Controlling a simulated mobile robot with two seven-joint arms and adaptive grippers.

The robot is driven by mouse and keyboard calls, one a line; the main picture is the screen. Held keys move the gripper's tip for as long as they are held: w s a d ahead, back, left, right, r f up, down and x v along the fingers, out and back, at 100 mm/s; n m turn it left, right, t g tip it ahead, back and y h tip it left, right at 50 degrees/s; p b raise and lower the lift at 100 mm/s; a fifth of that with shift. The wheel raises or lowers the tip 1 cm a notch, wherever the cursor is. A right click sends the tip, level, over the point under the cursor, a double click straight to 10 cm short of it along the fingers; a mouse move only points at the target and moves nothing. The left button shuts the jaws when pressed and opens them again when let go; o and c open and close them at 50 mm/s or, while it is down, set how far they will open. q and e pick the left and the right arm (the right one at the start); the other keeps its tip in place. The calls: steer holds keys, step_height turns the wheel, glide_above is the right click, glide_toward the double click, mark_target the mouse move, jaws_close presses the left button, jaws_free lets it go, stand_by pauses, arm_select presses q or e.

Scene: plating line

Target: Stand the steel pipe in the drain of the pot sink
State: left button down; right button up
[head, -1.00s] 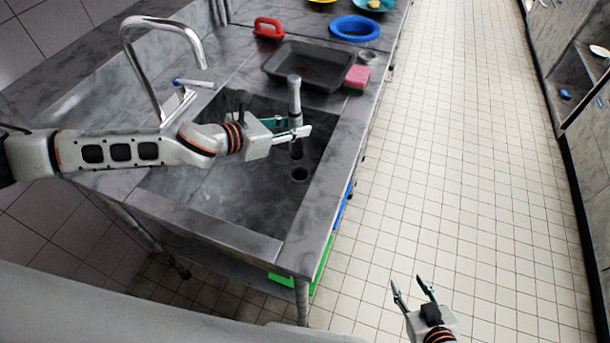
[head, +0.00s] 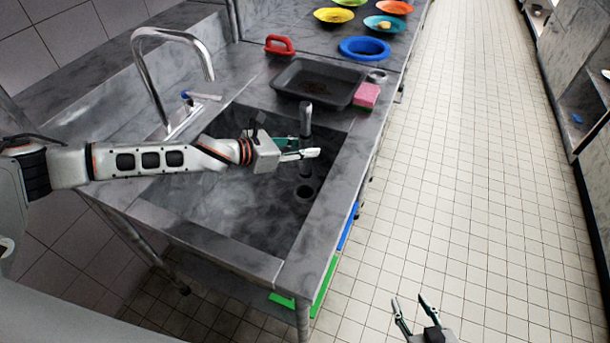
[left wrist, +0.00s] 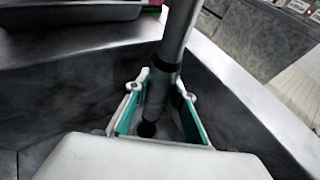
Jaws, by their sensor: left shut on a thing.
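The steel pipe (head: 305,120) is upright in the pot sink (head: 215,205), between the fingers of my left gripper (head: 302,151). The gripper is shut on its middle part. The drain (head: 304,191) is a dark round hole in the sink floor, just in front of the pipe's lower end in the head view. In the left wrist view the pipe (left wrist: 180,30) runs down between the fingers to a dark spot; I cannot tell whether its end is in the drain or above it. My right gripper (head: 414,312) is open and empty over the floor.
A tap (head: 168,36) stands at the sink's left rim. Behind the sink are a dark tray (head: 315,90), a pink sponge (head: 366,95), a red-handled tool (head: 279,44) and a blue ring-shaped dish (head: 364,48). Several coloured plates lie farther back. The tiled floor to the right is clear.

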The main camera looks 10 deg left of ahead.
mark_target(305, 172)
arm_select(q)
step_height(305, 172, down, 5)
steer(key=shift+r+b, duration=0.1)
steer(key=shift+b, duration=0.2)
steer(key=shift+f+b, duration=0.4)
steer(key=shift+f, duration=1.95)
steer(key=shift+f, duration=0.15)
steer(key=c, duration=2)
jaws_free()
steer(key=shift+f, duration=0.1)
steer(key=shift+c, duration=0.2)
steer(key=o, duration=0.3)
